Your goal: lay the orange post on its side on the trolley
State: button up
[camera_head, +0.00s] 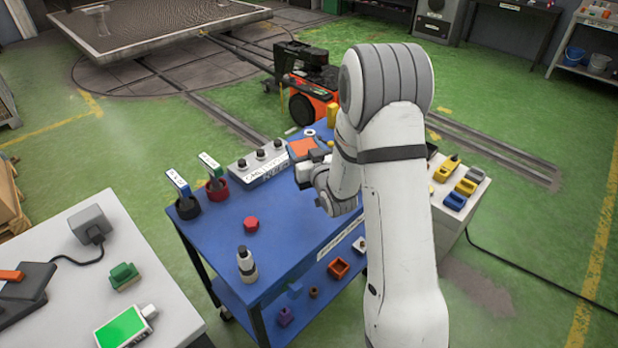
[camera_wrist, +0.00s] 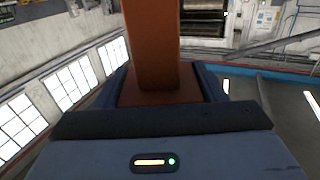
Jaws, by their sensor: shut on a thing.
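The orange post (camera_wrist: 153,45) is between my gripper's jaws in the wrist view, its narrow shaft running away to the top edge and a wider part lying between the fingers. My gripper (camera_head: 310,160) is shut on it over the far part of the blue trolley (camera_head: 285,215). In the head view an orange square face (camera_head: 303,147) shows just beyond the jaws; I cannot tell whether it is part of the post. My arm hides part of the trolley's right side. Contact between post and trolley top cannot be seen.
On the trolley stand a grey box with black knobs (camera_head: 258,162), two tagged holders, a black one (camera_head: 188,208) and a red one (camera_head: 217,190), a red button-like piece (camera_head: 251,224) and a white-and-black bottle (camera_head: 247,264). The trolley's middle is clear. A white table (camera_head: 165,285) stands front left.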

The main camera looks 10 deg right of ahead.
notch_tip(320, 180, down, 8)
jog(key=shift+r+p, duration=0.1)
jog(key=shift+p, duration=0.85)
jog(key=shift+f, duration=0.5)
jog(key=o, duration=1.1)
jog(key=shift+s+r, duration=0.1)
jog(key=shift+r, duration=0.1)
jog(key=b+v, duration=0.4)
jog(key=v, duration=0.8)
notch_tip(320, 180, up, 5)
jog(key=d+g+h, duration=0.2)
jog(key=g+h, duration=0.1)
jog(key=g, duration=0.1)
jog(key=s+r+m+g, duration=0.1)
jog(key=s+r+g, duration=0.2)
jog(key=s, duration=0.5)
jog(key=s+r+g, duration=0.4)
jog(key=s, duration=0.4)
jog(key=s+r+m+g+h, duration=0.1)
jog(key=s+r+g, duration=0.2)
jog(key=s, duration=0.5)
jog(key=shift+s+a+r+m, duration=0.15)
jog(key=shift+r, duration=0.2)
jog(key=shift+s+a+r+m, duration=0.15)
jog(key=shift+a+r, duration=0.05)
jog(key=shift+r, duration=0.2)
